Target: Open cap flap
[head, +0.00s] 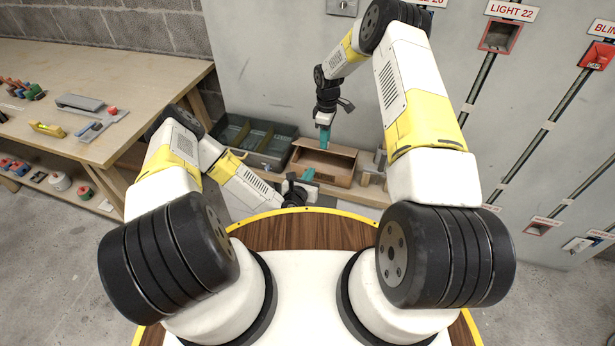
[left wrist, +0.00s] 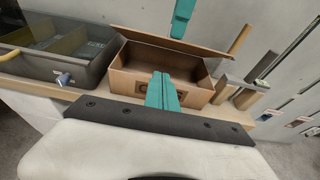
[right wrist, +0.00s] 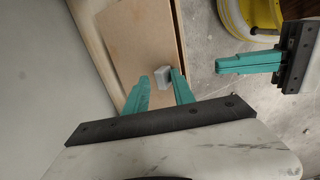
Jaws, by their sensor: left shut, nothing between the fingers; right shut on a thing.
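An open cardboard box (head: 340,179) stands below my arms; its front wall with dark lettering, partly hidden, shows in the left wrist view (left wrist: 130,82). A thin flap (left wrist: 213,47) runs along its back edge. My right gripper (head: 325,134) points down above the box. In the right wrist view its fingers (right wrist: 158,88) are shut on a small light grey block (right wrist: 162,75), with a tan panel (right wrist: 135,35) beyond. My left gripper (head: 309,175) is shut and empty at the box's front; its fingertips also show in the left wrist view (left wrist: 162,76).
A dark compartmented bin (head: 255,141) stands left of the box. Upright pieces (left wrist: 238,82) stand at its right on the same shelf. A wooden workbench (head: 130,85) is at the left. A grey wall panel (head: 275,55) rises behind.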

